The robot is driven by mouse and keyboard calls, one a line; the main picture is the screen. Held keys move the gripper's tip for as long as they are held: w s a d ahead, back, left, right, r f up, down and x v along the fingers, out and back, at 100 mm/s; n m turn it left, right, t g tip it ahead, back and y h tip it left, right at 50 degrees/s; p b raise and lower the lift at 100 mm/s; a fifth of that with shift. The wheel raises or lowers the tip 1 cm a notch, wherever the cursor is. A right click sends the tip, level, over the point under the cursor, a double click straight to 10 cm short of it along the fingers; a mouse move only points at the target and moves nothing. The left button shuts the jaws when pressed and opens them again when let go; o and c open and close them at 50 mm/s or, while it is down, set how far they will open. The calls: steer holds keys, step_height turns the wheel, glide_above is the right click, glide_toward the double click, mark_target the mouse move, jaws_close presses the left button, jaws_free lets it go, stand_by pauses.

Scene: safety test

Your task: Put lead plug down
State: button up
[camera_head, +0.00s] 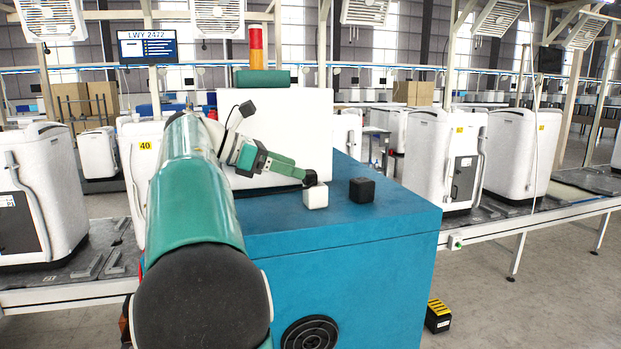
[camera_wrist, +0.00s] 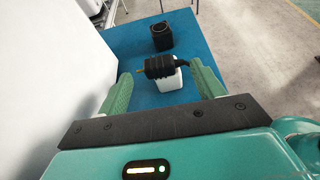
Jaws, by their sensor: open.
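The lead plug (camera_wrist: 172,66) is black with a thin gold-coloured pin at its left end in the wrist view. It lies across the top of a white cube (camera_wrist: 171,84), between my spread fingers; whether it rests fully on the cube is hard to tell. In the head view the plug (camera_head: 310,178) is a small dark shape just above the white cube (camera_head: 316,196). My gripper (camera_wrist: 161,70) is open, with a green finger on either side of the plug. In the head view my gripper (camera_head: 300,175) reaches low over the blue bench (camera_head: 340,262).
A black cube (camera_head: 362,189) stands on the bench right of the white cube, and beyond it in the wrist view (camera_wrist: 162,38). A white panel (camera_head: 290,125) rises behind. The bench top right of the black cube is clear. A black-yellow box (camera_head: 438,316) sits on the floor.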

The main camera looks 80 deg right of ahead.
mark_target(309, 172)
steer(key=shift+s+d+f, duration=0.1)
steer(key=shift+s, duration=0.3)
steer(key=shift+x, duration=2.35)
steer(key=shift+w+d, duration=0.15)
steer(key=shift+w, duration=0.05)
steer(key=c, duration=1.1)
